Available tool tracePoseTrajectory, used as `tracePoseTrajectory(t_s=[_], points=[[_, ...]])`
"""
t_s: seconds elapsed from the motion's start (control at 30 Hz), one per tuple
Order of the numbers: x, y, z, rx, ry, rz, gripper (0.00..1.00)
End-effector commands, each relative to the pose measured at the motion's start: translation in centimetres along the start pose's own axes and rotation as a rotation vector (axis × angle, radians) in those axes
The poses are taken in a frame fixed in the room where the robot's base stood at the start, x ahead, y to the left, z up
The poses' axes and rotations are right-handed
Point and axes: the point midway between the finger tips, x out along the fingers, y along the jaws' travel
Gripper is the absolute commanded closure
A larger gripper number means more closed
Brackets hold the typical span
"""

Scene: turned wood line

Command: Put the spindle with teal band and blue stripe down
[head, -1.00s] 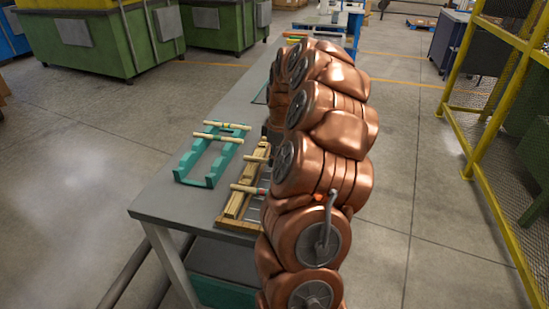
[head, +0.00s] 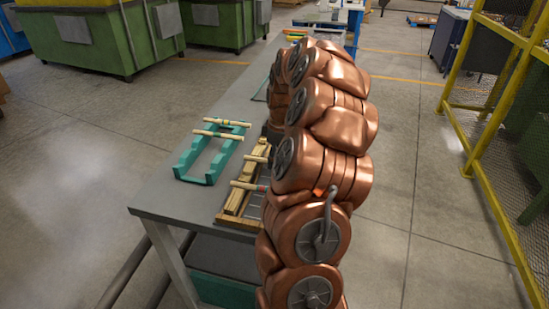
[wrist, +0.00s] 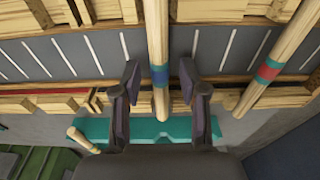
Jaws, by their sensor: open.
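In the wrist view, the spindle with a blue stripe (wrist: 157,45) is a pale wooden rod lying across the slotted wooden rack (wrist: 90,35). My gripper (wrist: 160,92) is open, with one finger on each side of this rod and a gap on both sides. In the head view the rack (head: 236,219) is on the table, partly hidden by my copper-coloured arm, and my gripper is hidden too.
A second spindle with teal and red bands (wrist: 267,72) lies to the right on the rack.

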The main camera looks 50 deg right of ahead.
Motion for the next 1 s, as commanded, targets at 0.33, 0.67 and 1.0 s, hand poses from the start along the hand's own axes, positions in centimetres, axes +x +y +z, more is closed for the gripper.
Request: tracePoseTrajectory(t_s=[0.33,0.67,1.0], points=[[-1.8,0.1,-0.1,-0.001,0.002,0.005,0.57],[-7.8,0.1,-0.1,0.000,0.001,0.004,0.57],[-11.8,0.1,-0.1,-0.001,0.000,0.004,0.57]])
